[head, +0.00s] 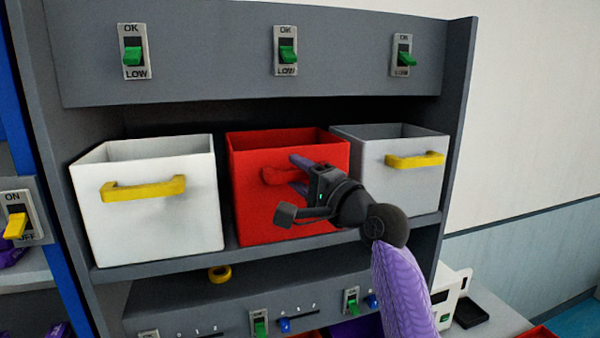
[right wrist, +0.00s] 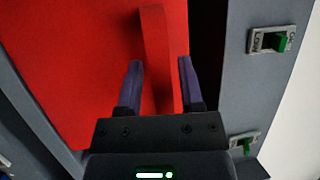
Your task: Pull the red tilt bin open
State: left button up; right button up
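The red tilt bin (head: 262,215) stands in the middle of the shelf, between a white bin and a grey bin. Its red handle (head: 275,176) is on the front face, partly hidden by my right gripper (head: 299,174). In the right wrist view, the handle (right wrist: 158,60) runs between the two purple fingers of my right gripper (right wrist: 160,80). The fingers are apart, with a visible gap on both sides of the handle. The bin's front (right wrist: 80,60) fills much of that view. My left gripper is not in view.
The white bin (head: 150,220) and the grey bin (head: 405,190), both with yellow handles, stand close on either side. A panel with green switches (head: 287,52) is above. The shelf edge (head: 160,267) runs below the bins. A yellow ring (head: 220,274) hangs under it.

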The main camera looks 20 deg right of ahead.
grip_shut()
dwell(1.2)
